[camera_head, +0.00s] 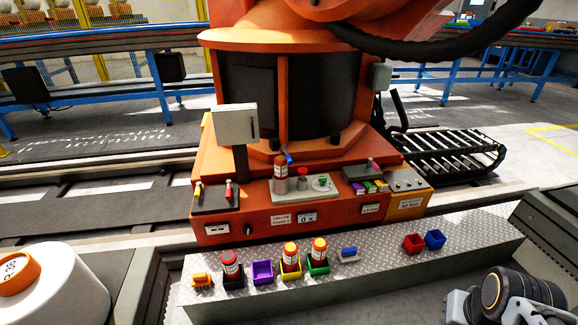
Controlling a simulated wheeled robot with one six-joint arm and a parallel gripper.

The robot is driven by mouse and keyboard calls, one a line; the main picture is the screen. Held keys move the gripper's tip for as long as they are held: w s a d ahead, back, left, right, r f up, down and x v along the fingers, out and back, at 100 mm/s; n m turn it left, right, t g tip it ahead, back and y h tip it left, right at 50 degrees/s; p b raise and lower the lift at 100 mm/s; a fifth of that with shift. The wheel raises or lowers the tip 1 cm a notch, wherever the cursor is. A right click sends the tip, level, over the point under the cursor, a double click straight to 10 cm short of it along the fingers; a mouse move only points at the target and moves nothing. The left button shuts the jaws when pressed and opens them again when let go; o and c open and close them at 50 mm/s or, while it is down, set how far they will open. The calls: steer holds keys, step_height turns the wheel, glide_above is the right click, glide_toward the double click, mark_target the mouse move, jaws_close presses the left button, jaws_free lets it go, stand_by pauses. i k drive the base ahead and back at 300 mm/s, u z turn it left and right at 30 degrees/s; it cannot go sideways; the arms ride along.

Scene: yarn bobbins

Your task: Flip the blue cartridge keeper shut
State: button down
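The cartridge is upright on a light grey plate (296,197) on the orange machine's ledge. The keeper is small, and I cannot see clearly how it is hinged or what it touches. A dark and grey arm part, probably mine, shows at the lower right, far from the keeper. No gripper fingers can be made out.
A red button (302,178) and a green button (322,183) sit right of the cartridge. A grey box (235,124) stands on a post to its left. Several coloured bins and red cartridges line the metal step (380,270) in front. A separate blue piece (349,254) lies there.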

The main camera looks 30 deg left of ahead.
mark_target(289, 160)
steer(key=u, duration=1.15)
steer(key=i, duration=0.95)
steer(key=u, duration=0.1)
